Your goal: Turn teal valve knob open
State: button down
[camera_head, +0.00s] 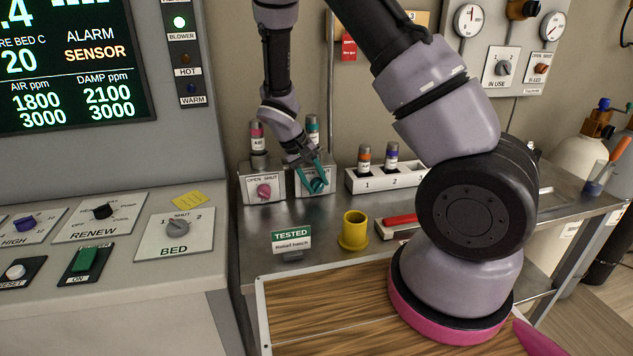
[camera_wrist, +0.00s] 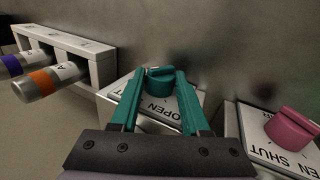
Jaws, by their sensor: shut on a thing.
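The teal valve knob (camera_wrist: 160,82) sits on a white plate (camera_wrist: 118,88) in the wrist view. The word OPEN shows upside down on the plate, between my fingers; the rest of the lettering is hidden. My gripper (camera_wrist: 160,76) has teal fingers, one on each side of the knob, shut on it. In the head view the teal knob (camera_head: 317,186) is on the front of the right-hand valve box, partly covered by my gripper (camera_head: 318,176). I cannot tell exactly which way the knob points.
A pink knob (camera_head: 264,191) sits on the neighbouring box, close beside my gripper; it also shows in the wrist view (camera_wrist: 291,128). A white rack (camera_head: 397,178) holds orange and purple capped cylinders. A yellow cup (camera_head: 354,231) and a TESTED sign (camera_head: 291,240) stand in front.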

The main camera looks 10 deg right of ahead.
jog(key=shift+a+f+h, duration=0.1)
jog(key=shift+a+h, duration=0.1)
jog(key=shift+h, duration=1.2)
jog(key=shift+c, duration=2)
grip_release()
jog(key=v, duration=1)
jog(key=shift+a+r, duration=0.2)
jog(key=shift+a, duration=0.15)
